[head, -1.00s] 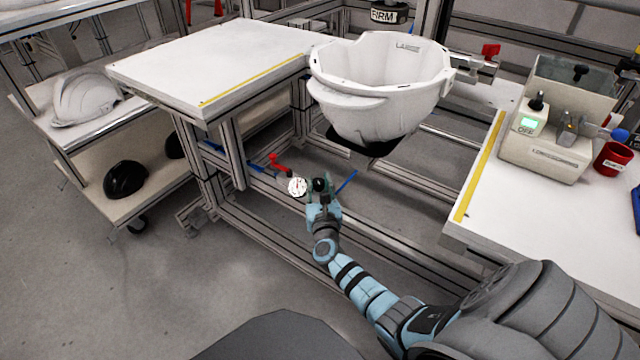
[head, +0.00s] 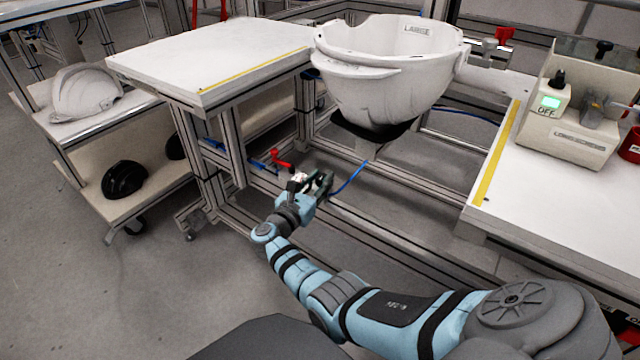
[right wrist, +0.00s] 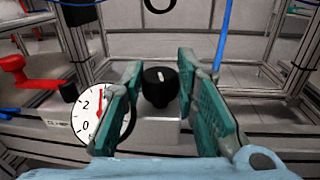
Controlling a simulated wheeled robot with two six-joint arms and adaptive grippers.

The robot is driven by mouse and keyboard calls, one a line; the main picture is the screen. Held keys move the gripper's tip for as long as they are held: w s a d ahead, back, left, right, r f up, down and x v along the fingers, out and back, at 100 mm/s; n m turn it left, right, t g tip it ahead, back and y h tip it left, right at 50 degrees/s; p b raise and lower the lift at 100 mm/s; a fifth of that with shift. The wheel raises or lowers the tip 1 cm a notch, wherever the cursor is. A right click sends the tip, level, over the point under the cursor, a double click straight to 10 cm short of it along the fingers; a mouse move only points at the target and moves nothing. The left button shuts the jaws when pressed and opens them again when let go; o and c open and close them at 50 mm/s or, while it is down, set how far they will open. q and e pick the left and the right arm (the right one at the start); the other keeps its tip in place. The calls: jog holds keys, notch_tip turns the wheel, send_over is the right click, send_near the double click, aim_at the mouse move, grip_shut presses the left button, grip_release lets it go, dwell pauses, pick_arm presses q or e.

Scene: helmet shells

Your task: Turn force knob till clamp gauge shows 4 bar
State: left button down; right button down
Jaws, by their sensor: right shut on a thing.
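The black force knob (right wrist: 160,88) has a pale mark on its face, pointing about straight up in the right wrist view. It sits between the two green fingers of my right gripper (right wrist: 158,100), which is shut on it. In the head view my right gripper (head: 318,184) is low under the frame and hides the knob. The white clamp gauge (right wrist: 90,118) is left of the knob, partly covered by the left finger. I can read 2 and 0 on it, and a red needle points roughly upward; its exact value is unclear. My left gripper is out of view.
A red lever (right wrist: 28,80) is left of the gauge. A blue hose (head: 350,178) runs right of my gripper. A large white helmet shell (head: 385,85) sits above. White tables (head: 220,60) stand left and right; a device reading OFF (head: 565,125) is on the right one.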

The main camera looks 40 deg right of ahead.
dwell(0.3)
jog(key=c, duration=1.3)
grip_release()
